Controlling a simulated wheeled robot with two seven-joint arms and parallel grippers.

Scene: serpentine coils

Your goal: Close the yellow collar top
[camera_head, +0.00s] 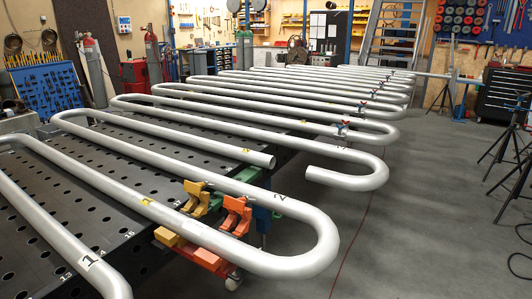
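The yellow collar top (195,198) stands up on the far side of the lower silver pipe run, swung back from it. The yellow collar's lower part (168,237) shows on the near side of the same run. The pipe (180,219) between the two yellow parts is bare on top, so the collar looks open. Neither of my grippers is in view.
An orange collar top (237,214) stands just right of the yellow one, its lower part (204,258) below the pipe. Green (287,206) and blue parts lie behind. The serpentine coil rests on a dark perforated table (35,258).

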